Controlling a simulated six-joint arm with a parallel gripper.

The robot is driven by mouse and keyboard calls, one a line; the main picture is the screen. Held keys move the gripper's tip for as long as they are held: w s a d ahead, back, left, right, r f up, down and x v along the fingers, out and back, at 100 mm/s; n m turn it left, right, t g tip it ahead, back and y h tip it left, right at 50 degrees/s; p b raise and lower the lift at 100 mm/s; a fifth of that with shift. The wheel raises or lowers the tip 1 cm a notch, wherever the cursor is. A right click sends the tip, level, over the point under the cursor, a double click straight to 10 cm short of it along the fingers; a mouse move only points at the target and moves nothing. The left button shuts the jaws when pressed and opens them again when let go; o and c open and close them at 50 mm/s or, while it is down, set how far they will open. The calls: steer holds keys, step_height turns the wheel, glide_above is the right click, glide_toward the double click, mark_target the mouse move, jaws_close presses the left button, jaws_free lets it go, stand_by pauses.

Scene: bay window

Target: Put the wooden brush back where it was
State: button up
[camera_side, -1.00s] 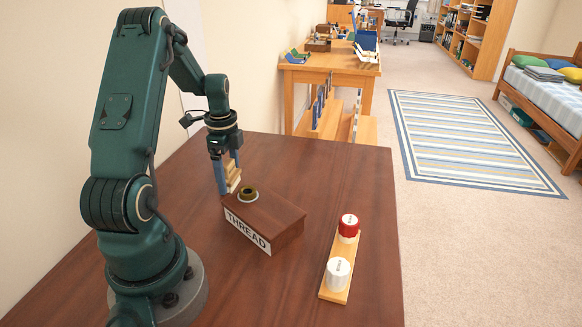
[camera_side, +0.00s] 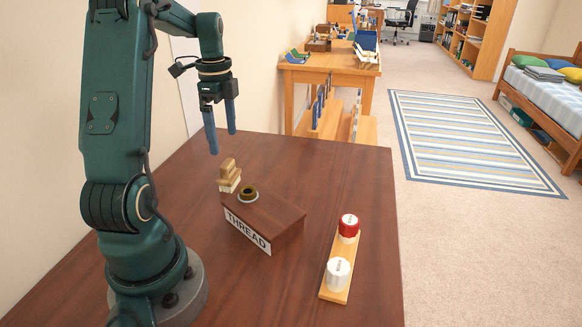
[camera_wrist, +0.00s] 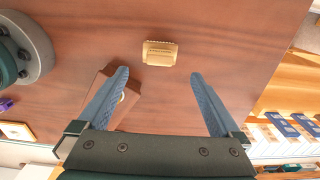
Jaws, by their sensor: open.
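The wooden brush (camera_side: 229,172) stands on the brown table, bristles down, just behind the THREAD block in the side view. It also shows from above in the wrist view (camera_wrist: 160,53), ahead of the fingertips and roughly midway between their lines. My gripper (camera_side: 221,142) is open and empty, raised above the brush and clear of it. Its two blue fingers are spread wide in the wrist view (camera_wrist: 158,72).
The wooden block labelled THREAD (camera_side: 272,221) has a dark ring on top and sits close to the brush. A light wood strip (camera_side: 335,292) holds a red-topped knob (camera_side: 348,226) and a white knob (camera_side: 338,272). The table (camera_side: 345,170) is bare at the back right.

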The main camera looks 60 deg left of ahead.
steer(key=shift+r, duration=0.45)
steer(key=d+r+n+t+y, duration=0.1)
steer(key=d+r+n+t, duration=0.15)
steer(key=d, duration=0.75)
steer(key=d+r+n+t, duration=0.1)
steer(key=d+r+n, duration=0.2)
steer(key=d, duration=0.6)
steer(key=s+d+f+n+t+h, duration=0.1)
steer(key=s+d+f+n+t, duration=0.1)
steer(key=d, duration=0.5)
steer(key=s+n, duration=0.1)
steer(key=s, duration=0.1)
steer(key=shift+s+d, duration=0.25)
steer(key=shift+s, duration=0.15)
